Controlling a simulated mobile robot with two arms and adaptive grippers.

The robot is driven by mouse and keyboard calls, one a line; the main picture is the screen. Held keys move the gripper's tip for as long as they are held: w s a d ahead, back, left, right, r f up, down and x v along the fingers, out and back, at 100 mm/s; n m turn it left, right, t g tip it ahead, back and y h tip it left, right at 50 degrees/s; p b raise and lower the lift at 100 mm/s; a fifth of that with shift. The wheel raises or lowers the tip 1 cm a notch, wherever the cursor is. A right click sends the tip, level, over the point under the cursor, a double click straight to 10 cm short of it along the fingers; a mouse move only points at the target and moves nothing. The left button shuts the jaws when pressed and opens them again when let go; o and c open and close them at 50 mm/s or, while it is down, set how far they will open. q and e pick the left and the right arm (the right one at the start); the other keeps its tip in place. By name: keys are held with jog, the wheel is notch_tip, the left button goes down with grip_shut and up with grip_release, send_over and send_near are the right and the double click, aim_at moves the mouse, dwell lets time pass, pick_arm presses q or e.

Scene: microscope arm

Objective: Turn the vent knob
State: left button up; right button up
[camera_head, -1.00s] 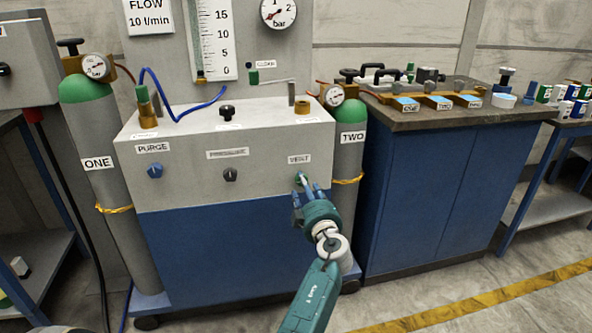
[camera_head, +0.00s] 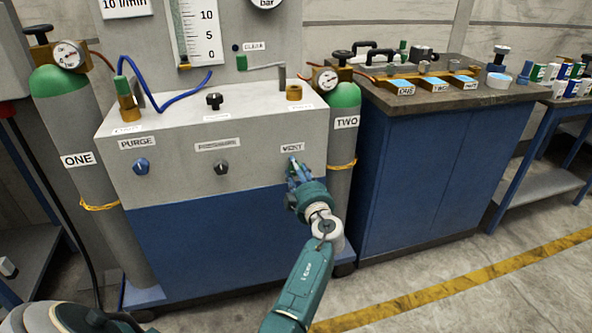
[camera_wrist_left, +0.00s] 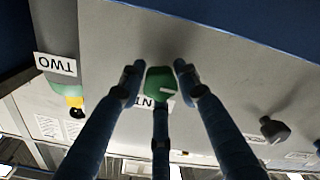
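The vent knob is a green knob with a white line, below the VENT label (camera_head: 292,148) at the right of the grey panel. In the left wrist view the knob (camera_wrist_left: 160,84) sits between the fingertips of my left gripper (camera_wrist_left: 159,82). Two fingers flank it and the third lies below it in the picture. The side fingers look very close to the knob, and I see no clear grip on it. In the head view my left gripper (camera_head: 295,171) is at the panel and mostly hides the knob. My right gripper is not in view.
A blue PURGE knob (camera_head: 141,166) and a dark middle knob (camera_head: 221,167) are on the same panel. Gas cylinder TWO (camera_head: 341,140) stands close to the right of my left gripper. Cylinder ONE (camera_head: 85,160) is at the left. A blue cabinet (camera_head: 430,165) stands at the right.

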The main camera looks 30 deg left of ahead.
pick_arm(q)
jog(key=c, duration=0.5)
